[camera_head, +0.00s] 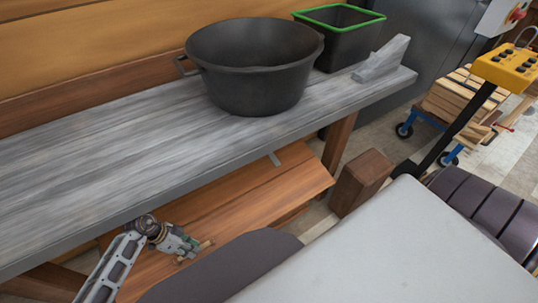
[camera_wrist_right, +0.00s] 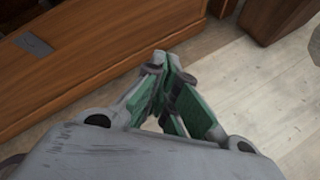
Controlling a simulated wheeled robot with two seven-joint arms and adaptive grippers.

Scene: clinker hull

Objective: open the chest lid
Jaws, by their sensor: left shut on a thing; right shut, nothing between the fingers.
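The wooden chest (camera_head: 265,205) stands below the front edge of the grey workbench, its orange-brown lid showing from above. It also shows at the left of the right wrist view (camera_wrist_right: 95,65), with a small grey metal plate (camera_wrist_right: 34,44) on it. My left gripper (camera_head: 196,248) is at the chest's near side, shut on a small light-brown part that looks like the lid handle. The exact contact is too small to see. My right gripper (camera_wrist_right: 172,62) is shut and empty, apart from the chest. I cannot tell whether the lid is raised.
A grey workbench (camera_head: 110,145) overhangs the chest's back. A black pot (camera_head: 255,85), a green-rimmed bin (camera_head: 345,45) and a grey wedge-shaped block (camera_head: 385,58) stand on it. A brown wooden block (camera_head: 360,180) stands right of the chest. Pale floor (camera_wrist_right: 250,95) is clear near my right gripper.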

